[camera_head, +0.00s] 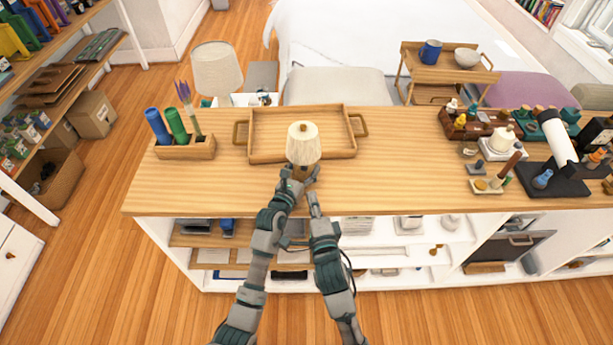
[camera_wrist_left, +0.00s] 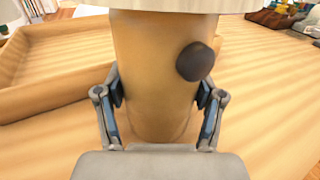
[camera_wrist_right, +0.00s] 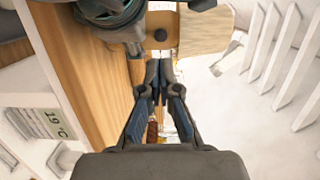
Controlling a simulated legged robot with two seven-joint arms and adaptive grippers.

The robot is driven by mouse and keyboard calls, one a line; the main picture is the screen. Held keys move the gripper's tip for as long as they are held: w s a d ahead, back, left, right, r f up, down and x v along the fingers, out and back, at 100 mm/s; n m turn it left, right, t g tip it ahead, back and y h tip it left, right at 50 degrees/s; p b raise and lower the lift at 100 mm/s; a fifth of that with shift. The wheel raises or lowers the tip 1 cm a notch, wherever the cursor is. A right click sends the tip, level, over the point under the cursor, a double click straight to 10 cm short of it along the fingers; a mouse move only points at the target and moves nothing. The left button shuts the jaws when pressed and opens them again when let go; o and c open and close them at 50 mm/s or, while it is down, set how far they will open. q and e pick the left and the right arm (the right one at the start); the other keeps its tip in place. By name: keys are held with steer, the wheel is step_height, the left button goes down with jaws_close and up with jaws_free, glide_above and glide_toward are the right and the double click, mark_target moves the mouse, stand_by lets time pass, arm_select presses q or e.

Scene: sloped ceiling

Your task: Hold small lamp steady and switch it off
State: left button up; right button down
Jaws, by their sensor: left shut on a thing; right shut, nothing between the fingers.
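The small lamp (camera_head: 303,143) stands upright on the wooden counter, in front of the tray. It has a cream shade and a round tan wooden base (camera_wrist_left: 150,65) with a dark round knob (camera_wrist_left: 195,62) on its side. My left gripper (camera_head: 290,178) is shut around the base, one finger on each side, as the left wrist view shows. My right gripper (camera_head: 312,194) is shut and empty, just right of the base at the counter's front edge. In the right wrist view its closed fingertips (camera_wrist_right: 158,66) are apart from the knob (camera_wrist_right: 160,35), which lies beyond them.
A wooden tray (camera_head: 254,130) lies behind the lamp. A wooden holder (camera_head: 190,150) with blue and green cylinders is at the left. A white-and-black device (camera_head: 556,138) and small bottles are at the right. The counter (camera_head: 400,170) is clear between the lamp and these.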

mark_target(305, 170)
steer(key=w, duration=0.2)
steer(key=w+a, duration=0.1)
steer(key=w, duration=0.5)
steer(key=shift+a+f, duration=0.1)
steer(key=shift+a, duration=0.2)
steer(key=shift+w, duration=0.1)
steer(key=shift+w, duration=0.9)
arm_select(q)
steer(key=shift+s+d, duration=0.1)
arm_select(e)
steer(key=shift+f, duration=0.1)
arm_select(q)
steer(key=shift+d, duration=0.1)
arm_select(e)
steer(key=shift+s+f, duration=0.1)
steer(key=shift+s, duration=0.2)
arm_select(q)
steer(key=shift+a+f, duration=0.1)
steer(key=shift+a, duration=0.1)
arm_select(e)
steer(key=s+d, duration=0.2)
steer(key=s, duration=1.1)
steer(key=shift+s+d+r, duration=0.15)
steer(key=shift+d+r, duration=0.1)
steer(key=shift+r, duration=0.15)
